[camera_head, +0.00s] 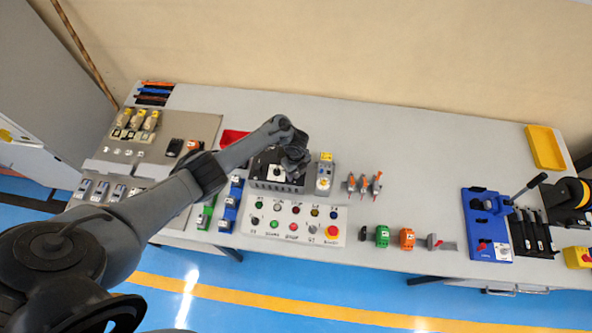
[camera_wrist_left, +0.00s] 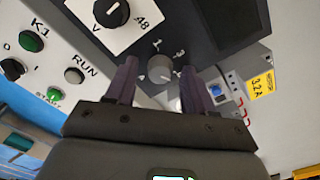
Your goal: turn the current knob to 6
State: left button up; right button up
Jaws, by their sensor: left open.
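A black selector knob (camera_wrist_left: 111,12) on a white plate marked "V" and "A8" sits above and to the left. In the head view my left gripper (camera_head: 294,160) is over the right part of a black device (camera_head: 264,184) and hides some of it. The exact knob setting is unreadable. My right gripper is not in view.
A white button panel (camera_head: 262,228) stands in front of the black device. A small unit with a yellow label (camera_head: 325,172) is close on the right. Several grey-orange parts (camera_head: 364,184) stand further right. The bench (camera_head: 420,150) behind them is clear.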

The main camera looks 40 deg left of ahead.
aim_at(297, 174)
pick_arm(q)
jog(key=shift+r, duration=0.1)
notch_tip(297, 174, up, 11)
jog(key=p, duration=0.2)
jog(key=shift+f+p, duration=0.2)
jog(key=shift+p, duration=0.1)
dwell(0.3)
jog(key=s+d+n+t+p, duration=0.1)
jog(key=s+d+n+t, duration=0.15)
jog(key=d, duration=0.45)
jog(key=s+d+n+t+p, duration=0.1)
jog(key=s+d+n+p, duration=0.1)
jog(key=s+d+n, duration=0.3)
jog(key=s+r+n+p, duration=0.2)
jog(key=s+r+n, duration=0.9)
jog(key=s+r, duration=0.5)
jog(key=shift+s+a+r, duration=0.35)
jog(key=shift+s+r, duration=0.05)
jog(key=shift+s, duration=0.6)
